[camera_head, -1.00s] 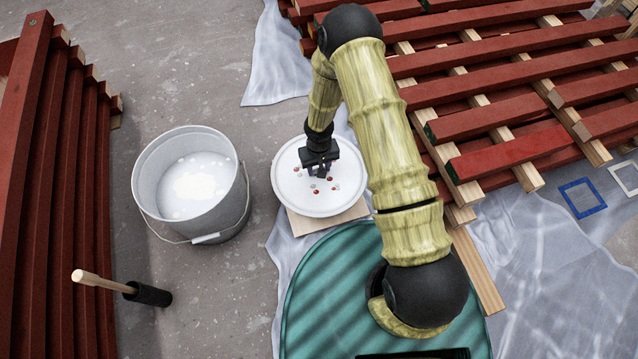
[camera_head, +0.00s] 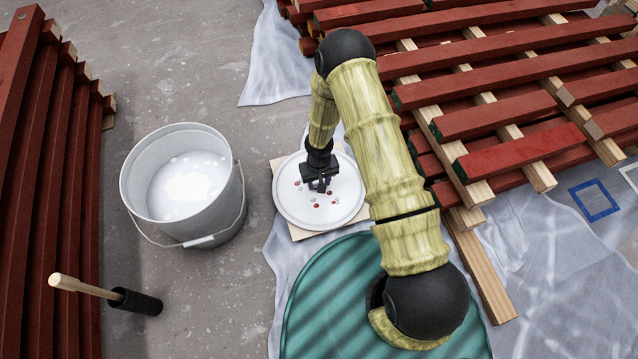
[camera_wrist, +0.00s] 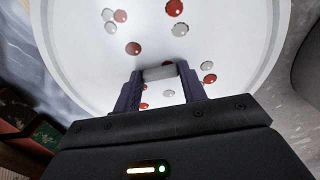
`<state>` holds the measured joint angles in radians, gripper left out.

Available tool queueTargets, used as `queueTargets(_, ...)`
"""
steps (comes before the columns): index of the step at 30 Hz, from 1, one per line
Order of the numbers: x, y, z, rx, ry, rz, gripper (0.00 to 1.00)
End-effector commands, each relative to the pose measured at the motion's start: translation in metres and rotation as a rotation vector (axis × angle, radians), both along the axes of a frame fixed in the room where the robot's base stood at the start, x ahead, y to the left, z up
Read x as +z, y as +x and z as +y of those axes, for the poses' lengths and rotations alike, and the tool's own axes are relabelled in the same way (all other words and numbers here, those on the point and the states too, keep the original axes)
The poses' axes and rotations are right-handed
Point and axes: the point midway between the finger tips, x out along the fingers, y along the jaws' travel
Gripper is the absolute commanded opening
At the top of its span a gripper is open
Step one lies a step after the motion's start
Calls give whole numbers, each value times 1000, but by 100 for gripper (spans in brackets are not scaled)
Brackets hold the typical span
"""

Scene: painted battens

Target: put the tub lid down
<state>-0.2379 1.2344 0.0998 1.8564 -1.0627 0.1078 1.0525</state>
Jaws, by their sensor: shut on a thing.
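The tub lid (camera_head: 345,205) is a round white disc with a raised rim and several red and pale round spots on top. It lies about level over a pale square board (camera_head: 299,233), whose corners stick out past the rim. I cannot tell whether the lid touches the board. My gripper (camera_head: 321,187) points down at the lid's middle. In the wrist view, the gripper's fingers (camera_wrist: 162,88) are shut on a small pale grip on the lid (camera_wrist: 235,45). The grip is partly hidden between the fingers.
A grey bucket (camera_head: 222,220) of white liquid stands left of the lid. A dark cylinder with a wooden handle (camera_head: 135,302) is at lower left. Red battens (camera_head: 520,150) are stacked right, more (camera_head: 30,180) at left. Bare floor (camera_head: 190,80) shows behind the bucket.

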Motion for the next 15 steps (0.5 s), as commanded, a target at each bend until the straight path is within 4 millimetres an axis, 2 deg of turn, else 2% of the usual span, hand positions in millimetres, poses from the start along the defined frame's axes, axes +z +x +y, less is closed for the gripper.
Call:
queueTargets(12, -5, 0, 0, -1, 0, -1, 14)
queueTargets(13, -4, 0, 0, -1, 0, -1, 47)
queueTargets(15, -4, 0, 0, -1, 0, 0, 61)
